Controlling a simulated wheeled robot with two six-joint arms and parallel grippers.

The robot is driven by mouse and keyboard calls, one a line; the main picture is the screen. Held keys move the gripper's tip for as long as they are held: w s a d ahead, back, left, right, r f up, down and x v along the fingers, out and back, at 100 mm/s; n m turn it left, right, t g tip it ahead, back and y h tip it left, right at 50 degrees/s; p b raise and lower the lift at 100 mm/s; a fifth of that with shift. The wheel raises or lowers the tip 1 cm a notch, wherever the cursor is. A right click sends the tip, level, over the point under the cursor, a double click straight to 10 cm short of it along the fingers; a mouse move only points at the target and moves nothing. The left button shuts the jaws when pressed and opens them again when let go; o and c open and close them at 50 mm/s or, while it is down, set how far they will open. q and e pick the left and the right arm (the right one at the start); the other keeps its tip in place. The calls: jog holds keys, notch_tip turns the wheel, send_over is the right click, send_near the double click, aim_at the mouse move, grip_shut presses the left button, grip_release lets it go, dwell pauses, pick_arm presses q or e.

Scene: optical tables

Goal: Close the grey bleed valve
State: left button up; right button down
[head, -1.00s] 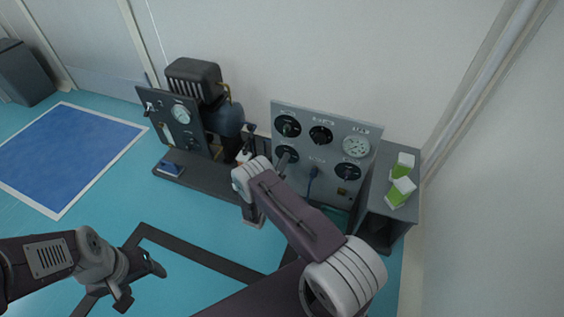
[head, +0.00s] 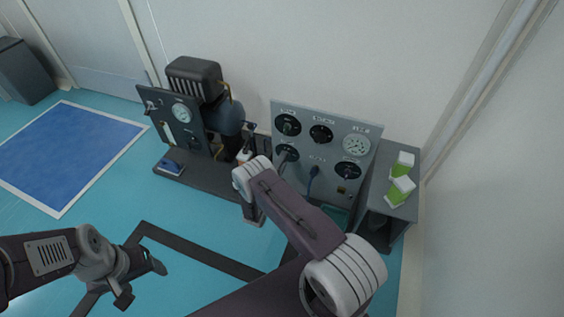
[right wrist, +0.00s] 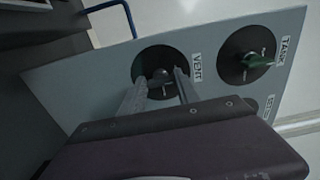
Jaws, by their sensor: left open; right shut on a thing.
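A grey knob (right wrist: 161,77) sits in the middle of a black round dial (right wrist: 150,65) labelled VENT in the right wrist view. I take it as the grey bleed valve; no label reading bleed is legible. My right gripper (right wrist: 160,82) is shut on this knob, one finger on each side. In the head view the dial (head: 288,152) is at the lower left of the grey panel (head: 318,161), partly hidden by my right arm. The knob's exact angle is hard to make out. My left gripper (head: 141,281) is open and empty above the floor at the lower left.
A green-handled TANK valve (right wrist: 258,60) is beside the VENT dial. The panel also carries a gauge (head: 356,146) and more dials. A grey stand (head: 403,213) with green-and-white boxes (head: 401,190) is at right. A compressor rig (head: 195,80) stands left.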

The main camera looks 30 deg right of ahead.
jog(key=shift+f, duration=0.1)
jog(key=c, duration=0.9)
grip_release()
jog(key=shift+a, duration=0.1)
jog(key=p+v, duration=0.4)
jog(key=v, duration=0.5)
